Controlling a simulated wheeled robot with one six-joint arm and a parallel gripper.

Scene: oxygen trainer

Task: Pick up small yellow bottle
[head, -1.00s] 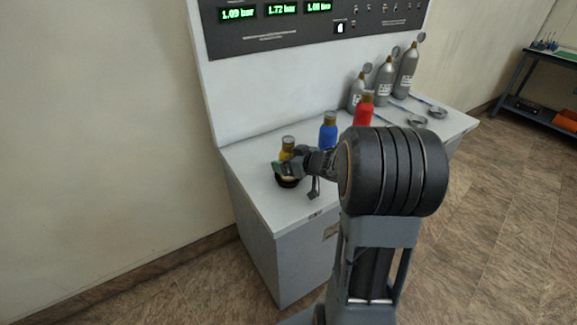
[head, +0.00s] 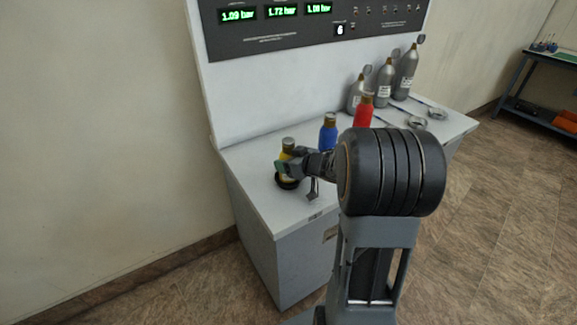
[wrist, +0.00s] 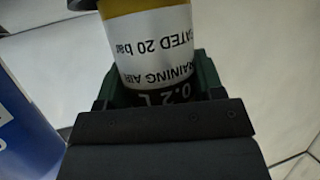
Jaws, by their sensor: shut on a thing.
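The small yellow bottle (head: 287,147) has a brown cap and stands upright near the left end of the white bench. It also shows in the wrist view (wrist: 148,50), upside down, with a white label reading "TRAINING AIR" and a black band marked "0.2 L". My gripper (head: 284,166) reaches it from the right and is shut around its body. In the wrist view the green-lined jaws lie on both sides of the bottle. A dark round base (head: 287,182) shows below the gripper. I cannot tell whether the bottle is clear of it.
A blue bottle (head: 328,133) stands close on the right, also large at the left of the wrist view (wrist: 22,125). A red bottle (head: 364,112) and grey cylinders (head: 386,80) stand further right. The white bench (head: 250,165) is clear left of the yellow bottle.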

